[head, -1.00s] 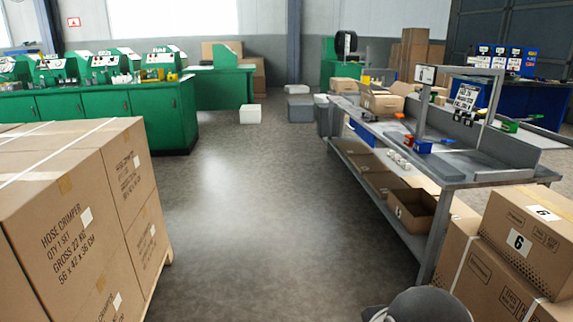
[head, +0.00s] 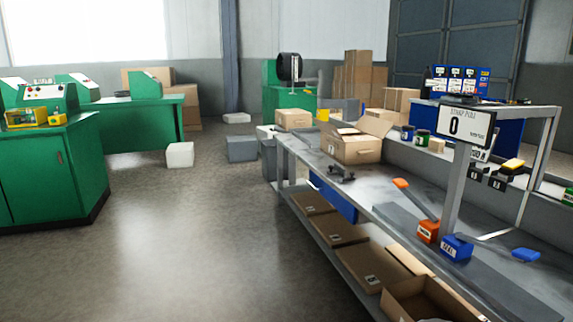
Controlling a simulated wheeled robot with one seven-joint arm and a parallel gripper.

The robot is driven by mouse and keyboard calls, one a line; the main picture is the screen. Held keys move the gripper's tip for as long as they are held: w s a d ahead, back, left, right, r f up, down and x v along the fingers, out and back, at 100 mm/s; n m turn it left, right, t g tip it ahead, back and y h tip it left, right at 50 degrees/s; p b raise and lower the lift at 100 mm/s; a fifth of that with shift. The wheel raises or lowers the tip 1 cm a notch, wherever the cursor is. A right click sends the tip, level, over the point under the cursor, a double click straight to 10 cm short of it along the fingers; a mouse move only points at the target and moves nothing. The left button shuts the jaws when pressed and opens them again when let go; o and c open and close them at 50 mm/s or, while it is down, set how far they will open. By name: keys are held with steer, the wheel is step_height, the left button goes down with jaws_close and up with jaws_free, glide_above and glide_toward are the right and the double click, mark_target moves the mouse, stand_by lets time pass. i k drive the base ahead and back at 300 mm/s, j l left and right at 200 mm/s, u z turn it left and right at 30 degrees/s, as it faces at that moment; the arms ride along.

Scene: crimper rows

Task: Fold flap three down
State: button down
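An open cardboard box (head: 352,150) stands on the long grey workbench (head: 375,189), toward its far end. At least two of its flaps stand up, one raised on the right (head: 375,124) and one at the left (head: 338,127). I cannot tell which flap is number three. My gripper is not in view.
The bench runs along the right, with boxes on its lower shelf (head: 330,232). A closed box (head: 294,118) sits beyond the open one. Green machine cabinets (head: 50,170) stand at the left. Grey and white blocks (head: 180,154) lie on the floor. The aisle between is clear.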

mark_target(326, 128)
steer(key=i+l, duration=0.35)
steer(key=i, duration=0.15)
steer(key=i+l, duration=0.4)
steer(key=i+j, duration=0.25)
steer(key=i, duration=0.3)
steer(key=i+j+z, duration=0.1)
steer(key=i, duration=0.4)
steer(key=i+j, duration=0.35)
steer(key=i, duration=0.2)
steer(key=i+j, duration=0.3)
steer(key=i, duration=0.2)
steer(key=i+j+z, duration=0.1)
steer(key=i+j, duration=0.15)
steer(key=i, duration=0.3)
